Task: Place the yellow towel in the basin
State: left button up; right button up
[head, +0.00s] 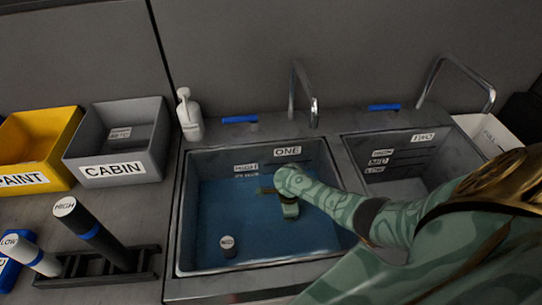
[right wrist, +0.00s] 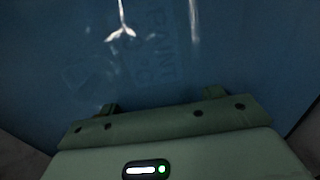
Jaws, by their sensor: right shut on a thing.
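My right gripper (head: 290,210) reaches down into the basin (head: 180,235) labelled ONE, which holds blue water. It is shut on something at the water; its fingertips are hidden. In the right wrist view, a faint square print with lettering like PAINT (right wrist: 150,45) shows through the blue water, in front of the gripper. The towel's outline cannot be made out. My left gripper is not in view.
A second basin (head: 350,160) labelled TWO is at the right. A cylinder labelled MID (head: 228,246) stands in basin ONE. A faucet (head: 303,95) and spray bottle (head: 189,115) are behind. The yellow PAINT bin (head: 65,140), grey CABIN bin (head: 155,150) and tube rack (head: 140,275) are left.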

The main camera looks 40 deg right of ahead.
notch_tip(320, 180, down, 5)
jog(key=b, duration=0.3)
jog(key=shift+s+f, duration=0.1)
jog(key=shift+s, duration=0.05)
notch_tip(320, 180, down, 3)
jog(key=shift+r+b, duration=0.2)
jog(key=shift+b, duration=0.8)
jog(key=shift+f, duration=0.2)
jog(key=shift+r, duration=0.15)
jog(key=o, duration=1.1)
jog(key=shift+c, duration=0.2)
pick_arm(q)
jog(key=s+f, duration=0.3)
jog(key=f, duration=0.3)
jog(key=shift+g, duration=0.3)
